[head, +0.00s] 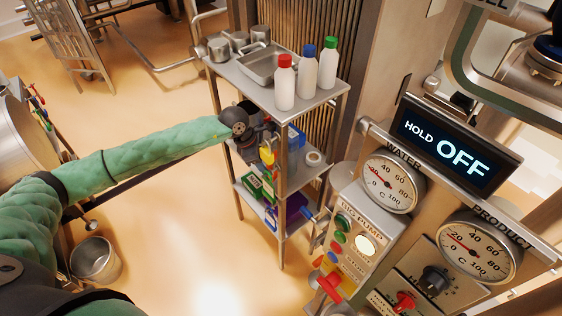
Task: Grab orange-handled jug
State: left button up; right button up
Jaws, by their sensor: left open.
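My left arm reaches in from the left to the steel shelf rack (300,104). My left gripper (262,136) is open beside the middle shelf, just below the top shelf. Its fingers are partly hidden by the dark wrist and the rack's post. I cannot clearly make out an orange-handled jug. A yellow item (267,155) and a blue container (295,138) are on the middle shelf close to the gripper. Whether the gripper touches anything there is not clear. My right gripper is not in view.
The top shelf holds metal pots (218,46), a steel tray (262,66) and bottles with red (285,85), blue (308,68) and green (328,63) caps. A control panel (350,240) with gauges stands at right. A metal bucket (96,260) stands on open floor.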

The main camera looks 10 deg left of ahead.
pick_arm(q)
jog(key=x, duration=0.2)
jog(key=shift+d+f, duration=0.1)
jog(key=shift+f, duration=0.25)
grip_shut()
jog(key=shift+w+b, duration=0.1)
jog(key=shift+b, duration=0.2)
